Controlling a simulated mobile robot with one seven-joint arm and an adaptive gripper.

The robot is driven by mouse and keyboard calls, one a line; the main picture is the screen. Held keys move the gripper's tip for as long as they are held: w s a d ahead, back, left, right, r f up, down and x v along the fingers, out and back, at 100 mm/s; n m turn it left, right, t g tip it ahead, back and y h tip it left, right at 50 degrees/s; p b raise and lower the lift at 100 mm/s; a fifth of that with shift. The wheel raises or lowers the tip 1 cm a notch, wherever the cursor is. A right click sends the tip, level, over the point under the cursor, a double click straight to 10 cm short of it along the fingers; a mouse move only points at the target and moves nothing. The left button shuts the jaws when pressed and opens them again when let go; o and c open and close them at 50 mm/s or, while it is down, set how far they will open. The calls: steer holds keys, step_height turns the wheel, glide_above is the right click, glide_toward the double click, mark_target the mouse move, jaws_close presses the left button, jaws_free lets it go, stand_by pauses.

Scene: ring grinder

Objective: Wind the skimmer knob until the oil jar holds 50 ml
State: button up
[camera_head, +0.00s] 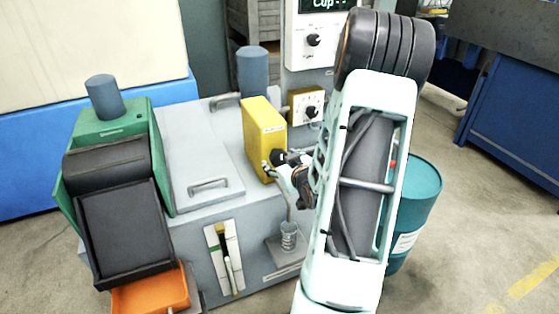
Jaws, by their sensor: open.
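The yellow skimmer box (265,135) stands on the grey tank. A dark knob (279,157) sits on its right face. My gripper (273,170) is at that knob, its fingers open and close around or beside it; whether they touch it I cannot tell. The oil jar (289,236) is a small clear vessel on a grey shelf (281,252) at the tank's front, below my gripper. A thin spout comes down above it. The liquid level in the jar is too small to read.
My arm hides much of the right side. A teal drum (423,190) stands behind it. A control panel (305,52) with a knob rises at the back. A green machine (140,125) with an orange tray (152,292) is at left.

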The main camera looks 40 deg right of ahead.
steer(key=shift+x, duration=0.9)
steer(key=shift+c, duration=0.3)
steer(key=c, duration=1.1)
steer(key=shift+d, duration=0.1)
